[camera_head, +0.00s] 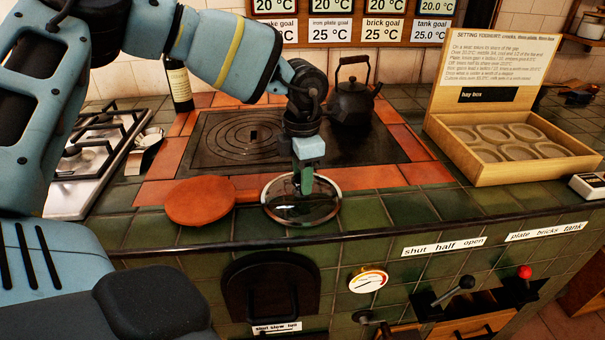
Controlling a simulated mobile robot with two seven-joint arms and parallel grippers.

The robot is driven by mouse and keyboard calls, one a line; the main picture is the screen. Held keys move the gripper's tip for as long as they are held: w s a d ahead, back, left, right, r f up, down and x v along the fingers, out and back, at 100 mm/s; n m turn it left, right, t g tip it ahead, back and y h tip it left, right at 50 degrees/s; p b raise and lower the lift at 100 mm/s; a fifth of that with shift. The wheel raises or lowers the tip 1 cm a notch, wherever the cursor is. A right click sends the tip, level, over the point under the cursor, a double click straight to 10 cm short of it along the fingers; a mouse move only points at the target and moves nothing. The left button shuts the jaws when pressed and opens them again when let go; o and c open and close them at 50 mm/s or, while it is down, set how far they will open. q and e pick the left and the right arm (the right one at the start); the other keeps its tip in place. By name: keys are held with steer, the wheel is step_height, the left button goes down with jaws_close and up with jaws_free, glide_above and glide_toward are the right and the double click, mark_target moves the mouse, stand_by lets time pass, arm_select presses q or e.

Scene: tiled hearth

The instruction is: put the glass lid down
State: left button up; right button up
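The glass lid (279,213) is a round clear disc with a metal rim. It is level at the front of the hearth top, over the green tiles near the counter's front edge. My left gripper (303,188) points straight down at the lid's middle, its fingers close together where the knob would be. The fingers hide the knob, and they appear shut on it. I cannot tell whether the rim touches the tiles or hangs just above them. My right gripper is not in view.
Behind are the dark hotplate (240,140) and a black kettle (352,103). A wooden box (490,170) stands at right. Green tiles (405,207) right of the lid are clear.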

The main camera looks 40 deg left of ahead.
arm_select(q)
steer(key=o, duration=0.4)
steer(key=shift+o, duration=0.2)
steer(key=shift+r, duration=0.1)
step_height(320, 180, up, 12)
stand_by(0.4)
